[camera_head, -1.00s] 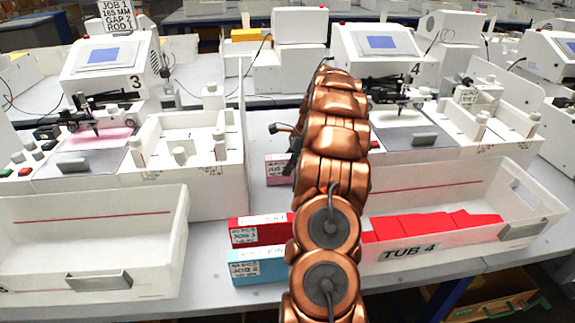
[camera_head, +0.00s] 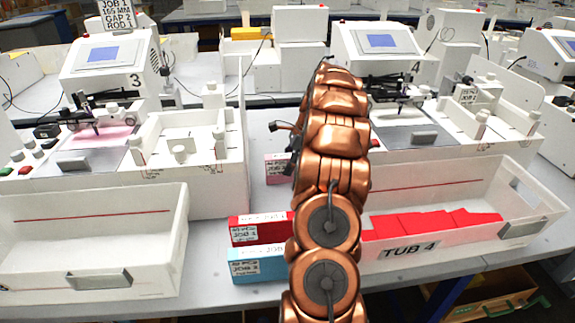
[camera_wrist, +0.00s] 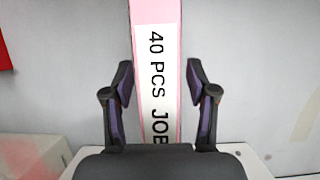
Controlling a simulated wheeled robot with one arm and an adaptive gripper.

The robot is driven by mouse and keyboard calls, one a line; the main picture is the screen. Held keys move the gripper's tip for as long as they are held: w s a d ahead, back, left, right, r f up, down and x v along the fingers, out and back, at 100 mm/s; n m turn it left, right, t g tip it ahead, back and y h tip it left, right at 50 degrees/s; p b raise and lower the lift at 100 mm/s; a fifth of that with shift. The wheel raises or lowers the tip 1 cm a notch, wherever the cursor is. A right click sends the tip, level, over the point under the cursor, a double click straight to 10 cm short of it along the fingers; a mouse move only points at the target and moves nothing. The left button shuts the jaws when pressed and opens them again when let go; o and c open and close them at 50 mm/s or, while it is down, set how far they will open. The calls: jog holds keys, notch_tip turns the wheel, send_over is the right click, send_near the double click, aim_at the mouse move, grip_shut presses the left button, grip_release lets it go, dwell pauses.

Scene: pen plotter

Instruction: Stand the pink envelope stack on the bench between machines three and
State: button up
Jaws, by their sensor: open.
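The pink envelope stack (camera_head: 277,169) is on the bench (camera_head: 262,196) between machine 3 (camera_head: 112,70) and machine 4 (camera_head: 378,58). My arm hides much of it in the head view. In the wrist view the pink stack (camera_wrist: 158,12) carries a white label reading "40 PCS JOB", and the rest of the text is cut off. My gripper (camera_wrist: 161,84) is open, with one finger on each side of the stack and a visible gap on both sides. Whether the stack stands on the bench or leans cannot be told.
A red stack (camera_head: 258,230) and a blue stack (camera_head: 256,264) lie at the front of the bench. Tub 4 (camera_head: 455,247), holding red stacks, is at the right. An empty white tub (camera_head: 90,242) is at the left. The machines' white housings flank the narrow bench strip.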

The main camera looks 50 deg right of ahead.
jog(key=v, duration=1.1)
jog(key=shift+s+d+r+b, duration=0.1)
jog(key=shift+s+r+b, duration=0.05)
jog(key=shift+r+b, duration=0.2)
